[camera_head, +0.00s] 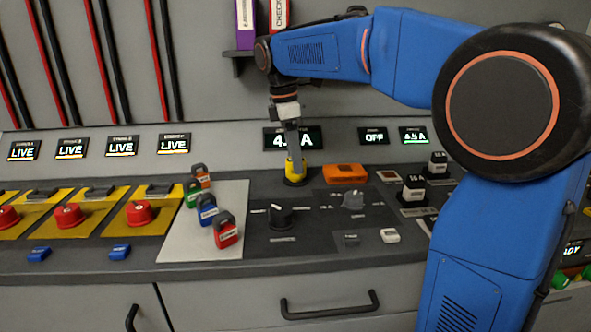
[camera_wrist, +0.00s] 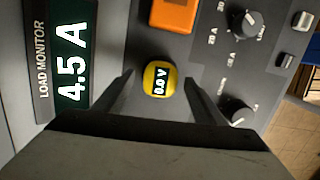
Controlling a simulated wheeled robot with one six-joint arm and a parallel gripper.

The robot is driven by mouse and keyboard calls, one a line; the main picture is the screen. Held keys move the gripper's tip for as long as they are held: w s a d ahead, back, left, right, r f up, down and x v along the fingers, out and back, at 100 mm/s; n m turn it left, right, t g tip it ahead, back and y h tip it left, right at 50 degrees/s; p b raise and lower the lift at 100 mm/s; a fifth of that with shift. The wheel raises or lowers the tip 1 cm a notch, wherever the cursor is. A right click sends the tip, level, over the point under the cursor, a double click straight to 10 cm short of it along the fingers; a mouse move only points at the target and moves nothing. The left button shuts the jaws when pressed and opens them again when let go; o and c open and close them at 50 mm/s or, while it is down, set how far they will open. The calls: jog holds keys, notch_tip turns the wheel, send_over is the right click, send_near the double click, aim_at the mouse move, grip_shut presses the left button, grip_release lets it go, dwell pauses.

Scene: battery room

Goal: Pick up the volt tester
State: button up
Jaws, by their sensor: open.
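The volt tester (camera_head: 294,171) is a small yellow thing on a dark round base, standing on the dark console below the load monitor. In the wrist view the volt tester (camera_wrist: 159,79) shows its yellow top with a small display reading 0.0 V. My gripper (camera_head: 294,152) points down right over it. In the wrist view my gripper (camera_wrist: 160,80) is open, with one dark finger on each side of the tester. I cannot tell whether the fingers touch it. The gripper partly hides the tester in the head view.
An orange box (camera_head: 345,173) lies just right of the tester. A black knob (camera_head: 280,216) stands in front. Several coloured padlocks, one red (camera_head: 226,232), sit on a pale plate (camera_head: 177,243) to the left. The load monitor display (camera_head: 271,139) is on the wall behind.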

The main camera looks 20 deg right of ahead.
jog(key=shift+d+f, duration=0.15)
jog(key=shift+f, duration=1)
jog(key=c, duration=1.2)
jog(key=shift+c, duration=0.2)
jog(key=shift+s+r, duration=0.25)
jog(key=shift+r, duration=0.2)
notch_tip(320, 180, up, 6)
jog(key=shift+f, duration=0.1)
jog(key=shift+s+r, duration=0.2)
jog(key=shift+r, duration=0.05)
jog(key=s+a, duration=0.2)
jog(key=s, duration=0.7)
jog(key=s+a, duration=0.2)
jog(key=s, duration=0.8)
